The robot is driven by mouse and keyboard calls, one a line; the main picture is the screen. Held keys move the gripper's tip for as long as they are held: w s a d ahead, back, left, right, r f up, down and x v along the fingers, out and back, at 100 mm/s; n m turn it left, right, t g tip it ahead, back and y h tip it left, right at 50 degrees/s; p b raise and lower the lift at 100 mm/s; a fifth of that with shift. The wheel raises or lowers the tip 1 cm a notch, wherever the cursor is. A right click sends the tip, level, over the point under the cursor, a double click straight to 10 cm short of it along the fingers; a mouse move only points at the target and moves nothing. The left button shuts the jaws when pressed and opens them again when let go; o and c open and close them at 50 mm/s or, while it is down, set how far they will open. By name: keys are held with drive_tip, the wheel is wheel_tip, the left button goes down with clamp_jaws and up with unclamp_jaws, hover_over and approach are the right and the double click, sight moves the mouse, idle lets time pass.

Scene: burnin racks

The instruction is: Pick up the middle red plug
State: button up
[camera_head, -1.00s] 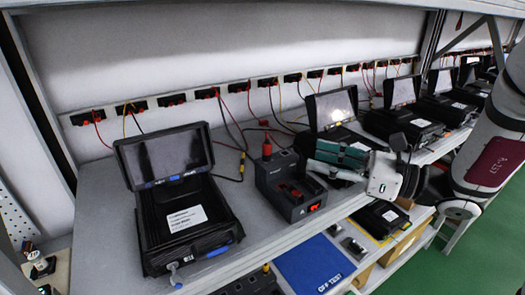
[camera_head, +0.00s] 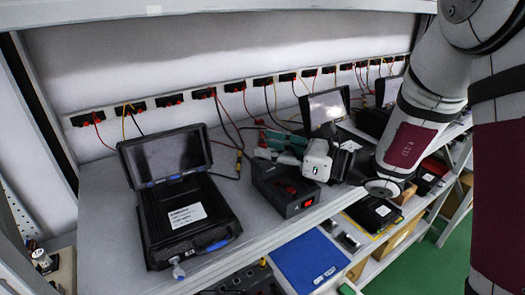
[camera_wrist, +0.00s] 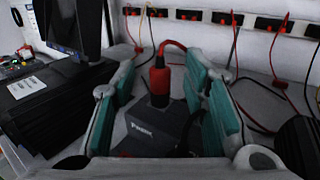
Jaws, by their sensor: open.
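A red plug (camera_wrist: 160,78) with a red cable stands upright on top of a dark grey box marked with white lettering (camera_wrist: 150,130), in the middle of the wrist view. My gripper (camera_wrist: 161,92) is open, with one teal-padded finger left of the plug and one right of it. Gaps show on both sides, so neither finger touches it. In the head view my gripper (camera_head: 276,143) is over the back of the box (camera_head: 285,194) and hides this plug. Red parts also show on the box's front top.
An open black case with a screen (camera_head: 165,155) stands left of the box. Another screened case (camera_head: 326,108) is close behind and right of my gripper. A row of wall sockets (camera_head: 170,98) with red, yellow and black cables runs behind. Loose cables lie on the shelf.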

clamp_jaws()
drive_tip(key=shift+r, duration=0.15)
drive_tip(key=shift+r, duration=0.55)
wheel_tip(320, 180, up, 2)
drive_tip(key=shift+r, duration=0.1)
drive_tip(key=s+d+r, duration=0.1)
drive_tip(key=s+d, duration=0.8)
drive_tip(key=s, duration=0.4)
drive_tip(key=shift+d+r+p, duration=0.2)
drive_tip(key=shift+d+p, duration=0.15)
drive_tip(key=shift+p, duration=0.1)
